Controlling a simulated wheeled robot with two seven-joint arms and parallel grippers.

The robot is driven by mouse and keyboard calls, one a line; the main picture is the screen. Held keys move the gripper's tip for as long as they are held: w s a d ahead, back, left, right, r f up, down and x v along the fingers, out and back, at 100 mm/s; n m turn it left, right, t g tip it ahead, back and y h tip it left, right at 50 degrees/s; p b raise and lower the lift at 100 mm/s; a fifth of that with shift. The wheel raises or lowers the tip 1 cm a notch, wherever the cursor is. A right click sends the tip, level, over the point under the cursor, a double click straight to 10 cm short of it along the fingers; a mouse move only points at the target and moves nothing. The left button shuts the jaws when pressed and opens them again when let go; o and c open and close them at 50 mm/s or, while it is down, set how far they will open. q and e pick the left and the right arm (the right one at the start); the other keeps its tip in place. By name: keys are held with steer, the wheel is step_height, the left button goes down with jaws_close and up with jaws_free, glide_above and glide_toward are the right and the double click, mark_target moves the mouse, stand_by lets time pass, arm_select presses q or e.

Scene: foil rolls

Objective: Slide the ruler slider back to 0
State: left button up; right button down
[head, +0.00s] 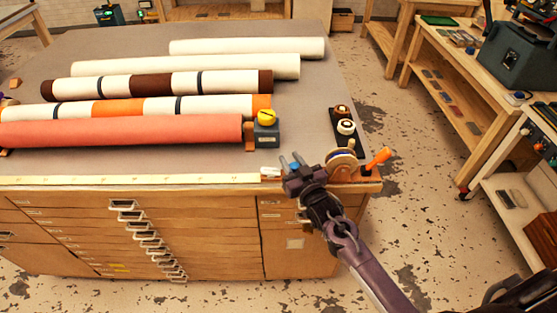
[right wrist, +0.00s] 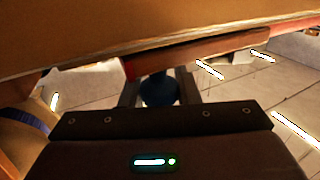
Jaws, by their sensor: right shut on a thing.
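The pale ruler (head: 130,181) runs along the table's front edge, its right part ending near my right gripper. My right gripper (head: 291,163) is at the front edge, right of the ruler's visible strip. In the right wrist view, a blue rounded piece (right wrist: 158,89) sits between its two fingers, and the gripper is shut on it. It looks like the knob of the ruler slider; the slider's body is mostly hidden by the gripper. A small white piece (head: 270,171) lies just left of the gripper. The ruler's marks are too small to read. My left gripper is not in view.
A red roll (head: 120,132) and several striped or cream rolls lie on the grey table. A dark block with a yellow knob (head: 266,118) stands at the red roll's end. An orange handle (head: 378,158) and wheel (head: 342,160) are right of the gripper. Drawers hang below.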

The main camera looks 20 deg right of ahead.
steer(key=shift+d, duration=0.4)
steer(key=c, duration=1.5)
jaws_free()
steer(key=shift+a, duration=0.1)
steer(key=o, duration=0.4)
steer(key=shift+s+d, duration=0.15)
steer(key=shift+d, duration=0.05)
steer(key=shift+a, duration=0.1)
steer(key=shift+s+f, duration=0.1)
steer(key=shift+s, duration=0.2)
steer(key=s+d+b, duration=0.1)
steer(key=s+b, duration=0.1)
steer(key=s, duration=0.5)
